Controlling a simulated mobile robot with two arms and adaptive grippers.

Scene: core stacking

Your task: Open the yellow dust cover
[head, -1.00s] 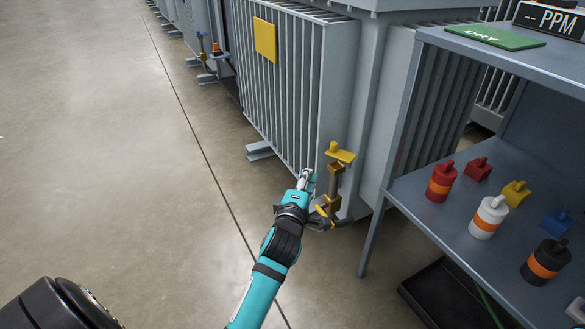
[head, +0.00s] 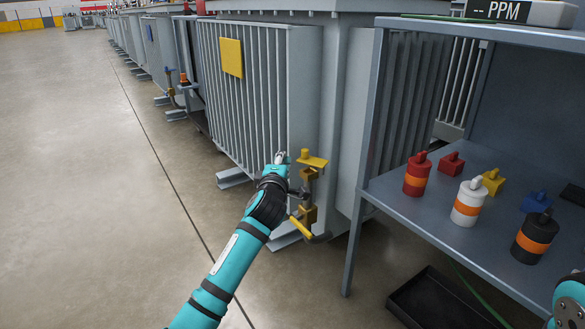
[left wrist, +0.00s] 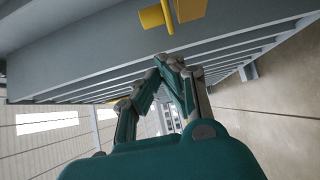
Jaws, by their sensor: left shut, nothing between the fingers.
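The yellow dust cover (head: 313,161) sits on top of a brass valve (head: 308,190) at the transformer's corner, with a short knob standing up from it. A yellow handle (head: 301,228) sticks out lower on the same valve. My left gripper (head: 281,158) is just left of the cover, at about its height in the picture, shut and empty. In the left wrist view, the shut fingers (left wrist: 172,65) are below a yellow part (left wrist: 188,9), apparently the cover, with a gap between them in the picture. My right gripper is out of view.
The grey finned transformer (head: 305,85) stands behind the gripper. A grey shelf (head: 400,205) at right carries red, white and black bottles and small coloured blocks. A black tray (head: 425,300) lies on the floor under it. The floor at left is open.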

